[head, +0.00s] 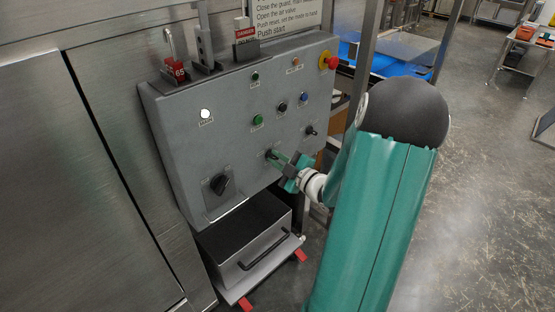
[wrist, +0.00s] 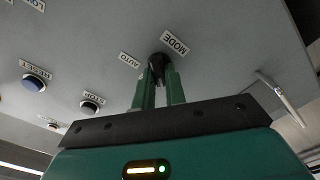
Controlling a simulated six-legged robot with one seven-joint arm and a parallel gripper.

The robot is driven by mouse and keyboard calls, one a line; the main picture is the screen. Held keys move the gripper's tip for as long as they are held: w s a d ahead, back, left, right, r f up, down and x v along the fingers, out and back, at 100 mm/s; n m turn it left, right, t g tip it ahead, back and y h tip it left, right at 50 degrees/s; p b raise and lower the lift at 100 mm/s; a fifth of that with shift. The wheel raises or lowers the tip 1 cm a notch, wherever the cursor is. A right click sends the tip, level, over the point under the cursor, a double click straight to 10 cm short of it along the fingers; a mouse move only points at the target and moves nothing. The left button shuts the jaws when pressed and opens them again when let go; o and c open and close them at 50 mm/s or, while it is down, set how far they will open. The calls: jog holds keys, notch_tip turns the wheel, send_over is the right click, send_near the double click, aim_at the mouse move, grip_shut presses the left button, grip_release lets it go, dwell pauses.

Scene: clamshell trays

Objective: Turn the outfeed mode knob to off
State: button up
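The mode knob (wrist: 158,61) is a small dark knob on the sloping grey panel, with a MODE label beside it and an AUTO label to its left in the wrist view. In the head view the knob (head: 270,153) sits low on the panel. My gripper (wrist: 159,74) reaches it with two green fingers, one on each side, and the tips look closed in on it. My gripper also shows in the head view (head: 274,156). The fingers partly hide the knob, so its pointing direction is unclear. No OFF label is readable.
A grey bin (head: 245,245) stands below.

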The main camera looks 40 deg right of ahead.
jog(key=shift+m, duration=0.5)
grip_shut()
jog(key=m, duration=0.4)
jog(key=shift+d+r+m, duration=0.1)
jog(key=shift+d+m, duration=0.05)
jog(key=shift+m, duration=2.25)
jog(key=o, duration=0.7)
grip_release()
jog(key=shift+o, duration=0.2)
jog(key=s, duration=1.3)
jog(key=shift+s+d, duration=0.2)
jog(key=shift+s, duration=0.2)
